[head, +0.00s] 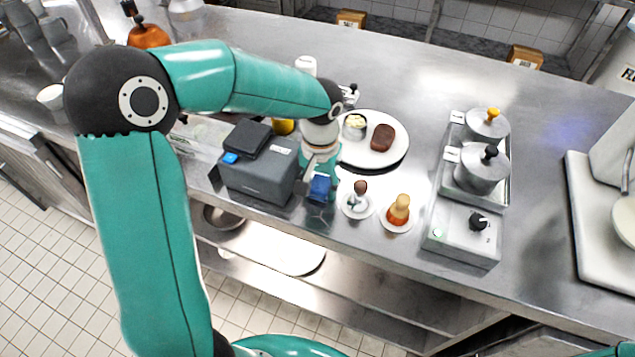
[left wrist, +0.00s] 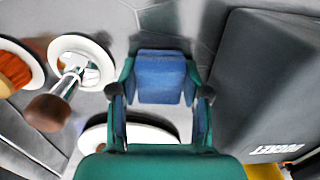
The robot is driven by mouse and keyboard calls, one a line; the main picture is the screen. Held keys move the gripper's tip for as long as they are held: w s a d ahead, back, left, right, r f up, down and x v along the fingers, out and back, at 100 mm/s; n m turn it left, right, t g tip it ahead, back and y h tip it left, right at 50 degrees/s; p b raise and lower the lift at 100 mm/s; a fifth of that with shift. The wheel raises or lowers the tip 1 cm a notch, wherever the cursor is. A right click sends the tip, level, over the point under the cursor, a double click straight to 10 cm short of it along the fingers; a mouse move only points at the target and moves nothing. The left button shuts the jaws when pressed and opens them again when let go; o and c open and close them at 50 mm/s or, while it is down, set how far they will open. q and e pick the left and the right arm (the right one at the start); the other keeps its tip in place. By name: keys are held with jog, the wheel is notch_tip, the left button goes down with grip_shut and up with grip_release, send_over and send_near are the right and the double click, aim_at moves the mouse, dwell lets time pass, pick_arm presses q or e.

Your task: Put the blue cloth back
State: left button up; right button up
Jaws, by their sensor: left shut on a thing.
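The blue cloth (head: 319,188) is a small folded pad near the front edge of the steel counter, just right of a dark grey machine. My left gripper (head: 322,174) reaches down over it and is shut on it. In the left wrist view the cloth (left wrist: 160,78) sits between the two fingers of the left gripper (left wrist: 160,98). I cannot tell whether the cloth touches the counter. My right gripper is not in view.
The dark grey machine (head: 258,178) stands close left of the gripper. Close right are two small saucers holding a brown-handled tool (head: 359,190) and an orange-based tool (head: 399,211). A white plate (head: 395,155) with food lies behind. A steel unit with two lidded pots (head: 462,236) stands further right.

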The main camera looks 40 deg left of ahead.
aim_at(320, 185)
pick_arm(q)
jog(key=o, duration=1.1)
notch_tip(320, 185, up, 12)
jog(key=shift+r, duration=0.1)
dwell(0.4)
